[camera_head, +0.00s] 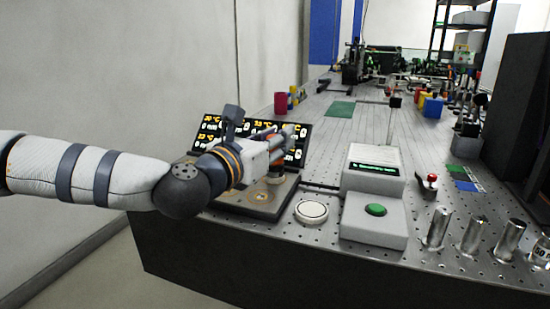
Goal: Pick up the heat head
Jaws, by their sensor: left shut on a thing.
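My left gripper (277,146) reaches in from the left over the dark flat plate (262,207) at the near left of the bench. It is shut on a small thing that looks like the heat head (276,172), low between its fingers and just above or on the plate. The fingers hide most of it, and I cannot tell whether it touches the plate. A dark display panel (210,128) with yellow and white readings stands behind the gripper and is partly covered by it. My right gripper is not in view.
A white round disc (311,211) lies right of the plate. A white box with a green button (375,210) and a small-screen box (374,166) stand beyond it. Several metal cylinders (438,228) stand at the near right. The perforated bench (335,130) has free room behind the display.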

